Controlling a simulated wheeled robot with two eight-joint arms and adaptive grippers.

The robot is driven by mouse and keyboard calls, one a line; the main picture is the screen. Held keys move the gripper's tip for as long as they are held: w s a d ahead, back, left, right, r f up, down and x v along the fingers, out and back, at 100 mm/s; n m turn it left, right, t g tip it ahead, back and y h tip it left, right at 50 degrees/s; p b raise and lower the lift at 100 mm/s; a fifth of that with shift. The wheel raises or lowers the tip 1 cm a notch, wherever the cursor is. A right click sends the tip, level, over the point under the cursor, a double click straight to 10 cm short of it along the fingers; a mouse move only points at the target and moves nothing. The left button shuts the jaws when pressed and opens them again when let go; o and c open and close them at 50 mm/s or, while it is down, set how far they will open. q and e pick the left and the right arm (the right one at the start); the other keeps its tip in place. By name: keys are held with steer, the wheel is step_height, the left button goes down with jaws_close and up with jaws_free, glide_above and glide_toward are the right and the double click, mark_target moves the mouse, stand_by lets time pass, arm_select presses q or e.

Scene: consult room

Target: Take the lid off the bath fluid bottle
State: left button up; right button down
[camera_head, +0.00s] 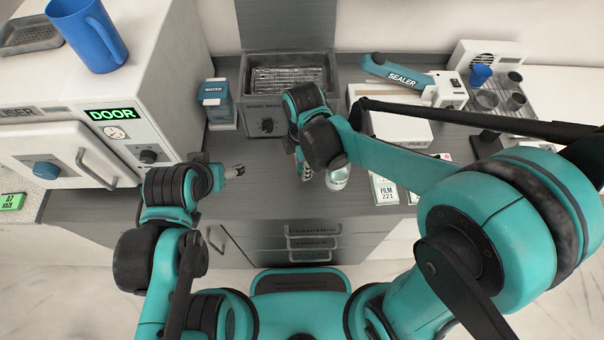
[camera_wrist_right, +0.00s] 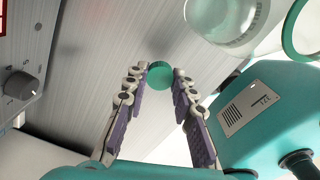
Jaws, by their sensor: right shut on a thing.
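In the wrist view a small round teal lid (camera_wrist_right: 159,75) sits between the two fingertips of my right gripper (camera_wrist_right: 160,80), which is shut on it. In the head view my right gripper (camera_head: 304,168) is low over the counter, mostly hidden by its own arm. A clear bottle with pale green in it (camera_head: 338,178) stands just right of it, partly covered by the arm. In the wrist view a clear round vessel (camera_wrist_right: 228,20) shows at the top right, apart from the lid. My left gripper (camera_head: 236,171) is over the counter at the left; its jaw opening is unclear.
A metal bath (camera_head: 267,124) with a basket stands behind. A water carton (camera_head: 214,95) is left of it. A sealer (camera_head: 400,76), a white box (camera_head: 392,128) and film packs (camera_head: 384,190) are to the right. The door unit (camera_head: 130,125) bounds the left.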

steer(key=shift+w+a+f, duration=0.25)
steer(key=shift+w+f, duration=0.05)
steer(key=shift+f, duration=0.15)
steer(key=shift+f+b, duration=0.8)
steer(key=shift+f, duration=1)
steer(key=c, duration=1.7)
jaws_free()
steer(key=shift+f, duration=0.2)
steer(key=o, duration=0.4)
steer(key=shift+o, duration=0.2)
steer(key=shift+r, duration=0.1)
steer(key=shift+r, duration=0.1)
